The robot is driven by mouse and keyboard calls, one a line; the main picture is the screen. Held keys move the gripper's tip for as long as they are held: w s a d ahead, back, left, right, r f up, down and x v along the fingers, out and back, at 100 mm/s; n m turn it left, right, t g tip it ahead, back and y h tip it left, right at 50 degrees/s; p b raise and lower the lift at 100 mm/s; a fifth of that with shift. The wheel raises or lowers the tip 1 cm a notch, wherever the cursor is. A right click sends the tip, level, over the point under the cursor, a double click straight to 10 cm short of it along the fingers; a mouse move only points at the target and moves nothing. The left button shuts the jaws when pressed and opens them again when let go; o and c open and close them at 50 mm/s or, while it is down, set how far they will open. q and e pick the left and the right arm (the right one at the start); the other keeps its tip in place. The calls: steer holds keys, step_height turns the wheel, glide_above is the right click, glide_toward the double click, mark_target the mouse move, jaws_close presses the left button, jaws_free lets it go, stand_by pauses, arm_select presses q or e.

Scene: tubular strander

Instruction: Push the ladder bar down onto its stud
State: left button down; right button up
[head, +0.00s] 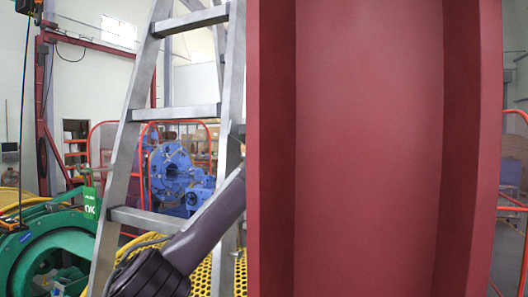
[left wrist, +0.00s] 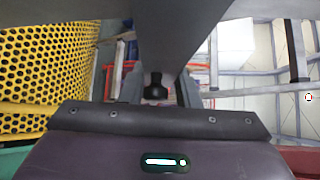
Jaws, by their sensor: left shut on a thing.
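A grey metal stepladder (head: 136,112) stands left of centre in the head view, with several rungs. My left forearm reaches up and right across its lower part, and its end passes out of sight behind a red beam. In the left wrist view my left gripper (left wrist: 158,92) has its grey fingers around a small black piece (left wrist: 155,88). A grey metal bar (left wrist: 170,45), which looks like the ladder bar, comes down from the top to this spot. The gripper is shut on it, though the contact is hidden. I cannot make out the stud. My right gripper is out of view.
A large red beam (head: 370,150) fills the right half of the head view, very close. A green machine (head: 45,250) stands lower left and a blue machine (head: 175,170) behind the ladder. Yellow perforated guarding (left wrist: 45,55) lies at the left in the wrist view.

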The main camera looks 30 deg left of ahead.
arm_select(q)
steer(key=s+f+n+t+y+b, duration=0.2)
steer(key=s+f+b, duration=0.1)
steer(key=f+b, duration=1.9)
steer(key=shift+s+d+f+n+b, duration=0.2)
steer(key=shift+f+n+b, duration=0.1)
steer(key=shift+b, duration=0.7)
steer(key=c, duration=1.3)
jaws_free()
steer(key=shift+s, duration=0.15)
